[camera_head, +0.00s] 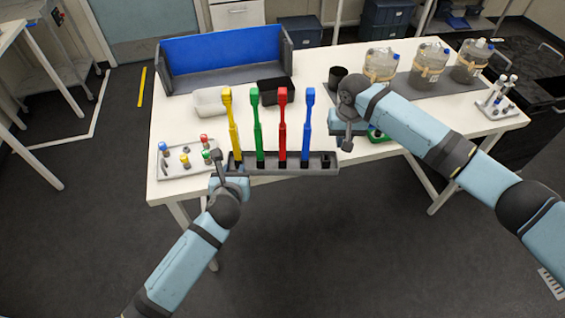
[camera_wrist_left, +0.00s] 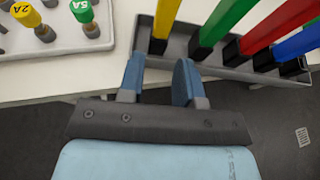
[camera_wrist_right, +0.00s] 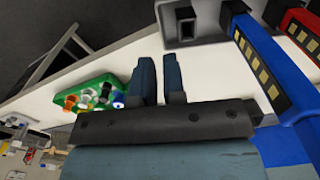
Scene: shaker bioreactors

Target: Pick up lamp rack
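The lamp rack (camera_head: 285,168) is a long dark tray at the table's front edge. Upright yellow (camera_head: 234,130), green (camera_head: 257,130), red (camera_head: 282,130) and blue (camera_head: 307,130) lamps stand in it; its right-hand slot is empty. My left gripper (camera_head: 230,180) is at the rack's left end. In the left wrist view its fingers (camera_wrist_left: 159,80) are apart at the rack's near wall (camera_wrist_left: 215,70); contact is unclear. My right gripper (camera_head: 347,138) is above and beyond the rack's right end. In the right wrist view its fingers (camera_wrist_right: 160,80) are slightly apart and empty, beside the rack's end (camera_wrist_right: 185,25).
A grey tray of coloured vials (camera_head: 176,168) lies left of the rack. A green holder (camera_head: 376,134) is partly hidden by my right arm. Behind are a white bin (camera_head: 209,103), a black bin (camera_head: 274,92) and a blue-panelled box (camera_head: 222,52). Bottles (camera_head: 380,65) stand at the right.

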